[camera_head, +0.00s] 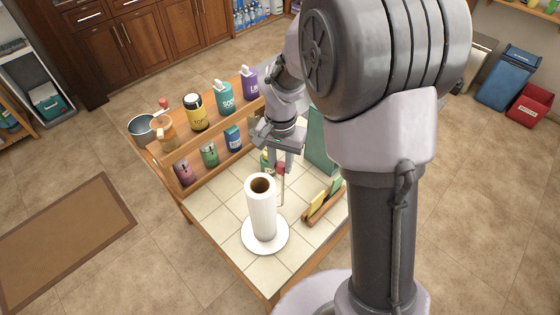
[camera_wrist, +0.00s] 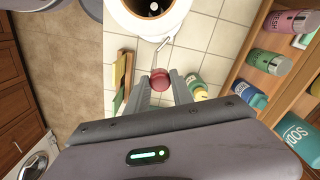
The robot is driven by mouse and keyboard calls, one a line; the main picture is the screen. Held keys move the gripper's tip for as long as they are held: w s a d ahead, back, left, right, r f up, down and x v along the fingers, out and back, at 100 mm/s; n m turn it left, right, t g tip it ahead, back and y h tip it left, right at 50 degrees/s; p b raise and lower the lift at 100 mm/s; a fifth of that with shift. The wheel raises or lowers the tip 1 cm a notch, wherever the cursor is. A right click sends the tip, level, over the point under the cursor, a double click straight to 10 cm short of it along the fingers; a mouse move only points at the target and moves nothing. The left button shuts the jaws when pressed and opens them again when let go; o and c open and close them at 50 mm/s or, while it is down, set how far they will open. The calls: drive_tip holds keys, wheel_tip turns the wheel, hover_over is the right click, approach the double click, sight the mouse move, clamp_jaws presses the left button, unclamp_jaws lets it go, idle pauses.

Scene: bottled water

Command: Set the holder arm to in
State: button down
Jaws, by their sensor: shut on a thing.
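A white paper towel roll (camera_head: 262,212) stands upright on a round white holder base (camera_head: 283,238) on the tiled table. The holder arm (camera_head: 281,192) is a thin metal rod with a red knob (camera_head: 281,168), standing just behind and to the right of the roll. In the wrist view, the roll (camera_wrist: 125,15) is at the top and the red knob (camera_wrist: 160,79) sits between the finger ends. The rod (camera_wrist: 164,42) runs from the knob toward the roll. My gripper (camera_wrist: 160,84) is shut on the knob. It points down in the head view (camera_head: 281,163).
A wooden rack (camera_head: 292,220) with sponges stands right of the roll. A wooden shelf (camera_head: 165,157) with several bottles and cans lines the table's back left. A small bottle (camera_wrist: 197,88) is close to the fingers. The tiles in front and left of the roll are clear.

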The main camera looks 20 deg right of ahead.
drive_tip(key=s+m+b, duration=0.1)
drive_tip(key=m, duration=0.2)
drive_tip(key=shift+s+f+b, duration=0.15)
drive_tip(key=shift+s+b, duration=0.05)
drive_tip(key=shift+b, duration=0.1)
drive_tip(key=shift+s+a+m+b, duration=0.2)
drive_tip(key=shift+s+m+b, duration=0.35)
drive_tip(key=shift+m, duration=0.75)
drive_tip(key=shift+s+a+m+b, duration=0.25)
drive_tip(key=shift+s+m+b, duration=0.35)
drive_tip(key=shift+m, duration=0.7)
drive_tip(key=shift+s+a+m+b, duration=0.3)
drive_tip(key=shift+m+b, duration=0.4)
drive_tip(key=shift+m, duration=0.6)
drive_tip(key=shift+s, duration=0.1)
drive_tip(key=c, duration=1.1)
unclamp_jaws()
wheel_tip(320, 180, up, 18)
drive_tip(key=p, duration=0.6)
drive_tip(key=shift+f, duration=0.15)
